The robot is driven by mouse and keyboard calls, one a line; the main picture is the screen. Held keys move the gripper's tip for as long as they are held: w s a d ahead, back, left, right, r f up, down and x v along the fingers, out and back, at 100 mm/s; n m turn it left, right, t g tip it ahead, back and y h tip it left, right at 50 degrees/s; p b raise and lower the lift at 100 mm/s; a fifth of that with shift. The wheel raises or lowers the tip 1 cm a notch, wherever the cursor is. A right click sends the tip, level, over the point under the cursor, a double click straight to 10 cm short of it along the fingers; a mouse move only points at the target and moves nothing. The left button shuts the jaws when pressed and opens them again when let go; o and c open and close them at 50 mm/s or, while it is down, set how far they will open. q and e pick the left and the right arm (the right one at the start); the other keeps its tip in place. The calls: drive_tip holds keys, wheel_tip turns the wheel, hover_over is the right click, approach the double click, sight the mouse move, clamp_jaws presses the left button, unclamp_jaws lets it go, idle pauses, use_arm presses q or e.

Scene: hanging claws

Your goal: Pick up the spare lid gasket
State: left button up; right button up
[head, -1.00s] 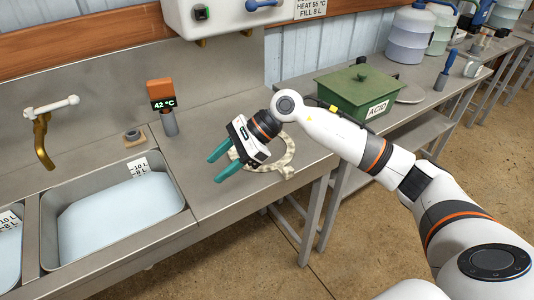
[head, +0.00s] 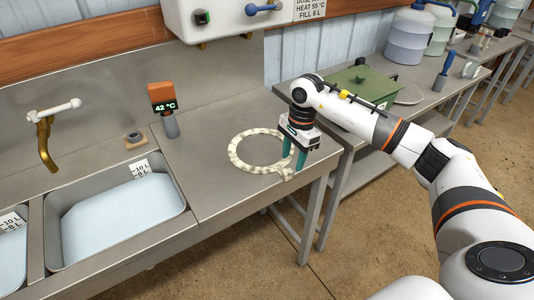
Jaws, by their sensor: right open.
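The spare lid gasket is most likely the pale, mottled ring (head: 233,152) lying flat on the steel counter right of the sink, with a small tab at its front right. My right gripper (head: 294,161) points down at the ring's right side, by the tab. Its two teal fingers are apart, and the ring is not lifted. The fingers hide part of the ring's right side; I cannot tell whether they touch it or straddle it. My left gripper is not in view.
A sink (head: 120,215) holding water is at the left, with a brass tap (head: 46,145). A thermometer post (head: 163,100) reading 42 °C stands behind the counter. A green lidded box (head: 372,85) is on the bench behind my right arm. The counter's front edge is close to the ring.

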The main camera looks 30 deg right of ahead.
sight(288, 171)
drive_tip(key=f, duration=0.2)
drive_tip(key=a+f+p, duration=0.1)
drive_tip(key=f, duration=0.1)
drive_tip(key=shift+a+f, duration=0.2)
drive_tip(key=shift+f, duration=0.05)
clamp_jaws()
